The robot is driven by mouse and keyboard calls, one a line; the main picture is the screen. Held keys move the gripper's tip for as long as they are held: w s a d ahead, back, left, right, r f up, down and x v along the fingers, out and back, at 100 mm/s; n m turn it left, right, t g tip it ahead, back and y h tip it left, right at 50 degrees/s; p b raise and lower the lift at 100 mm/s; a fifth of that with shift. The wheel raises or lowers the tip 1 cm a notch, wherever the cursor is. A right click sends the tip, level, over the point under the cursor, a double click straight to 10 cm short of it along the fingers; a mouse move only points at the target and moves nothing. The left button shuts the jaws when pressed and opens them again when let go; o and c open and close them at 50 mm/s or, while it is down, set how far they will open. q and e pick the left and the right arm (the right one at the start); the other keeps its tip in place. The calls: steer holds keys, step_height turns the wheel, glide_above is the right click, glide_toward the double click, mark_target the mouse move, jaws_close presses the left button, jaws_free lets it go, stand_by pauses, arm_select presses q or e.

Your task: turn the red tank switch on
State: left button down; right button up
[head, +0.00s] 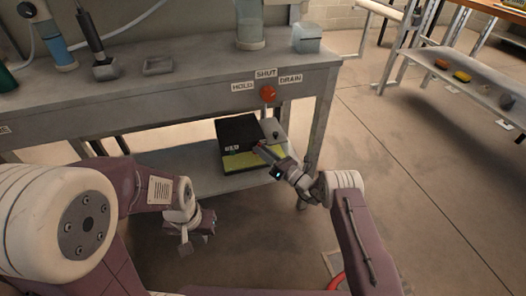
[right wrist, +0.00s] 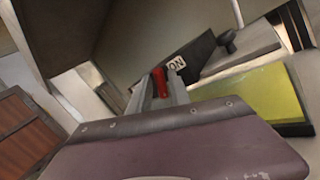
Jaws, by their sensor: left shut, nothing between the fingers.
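The red switch (right wrist: 160,82) shows in the right wrist view, beside an ON label (right wrist: 176,63) on a dark panel. My right gripper's fingers (right wrist: 162,93) stand apart, one on each side of the red switch; I cannot tell whether they touch it. In the head view my right gripper (head: 262,148) is at the front of the black box (head: 236,131) on the lower shelf, and the switch is hidden or too small to make out. My left gripper (head: 192,243) is shut and empty, low in front of the bench, away from the box.
An orange-red knob (head: 267,93) sits on the bench front among HOLD, SHUT and DRAIN labels. A yellow-green surface (head: 252,160) lies at the box's front. The bench top (head: 200,68) hangs above the shelf, with a bench leg (head: 322,120) close on the right. Open floor (head: 440,190) lies further right.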

steer(key=p+v, duration=0.4)
steer(key=v, duration=0.5)
steer(key=shift+p, duration=0.35)
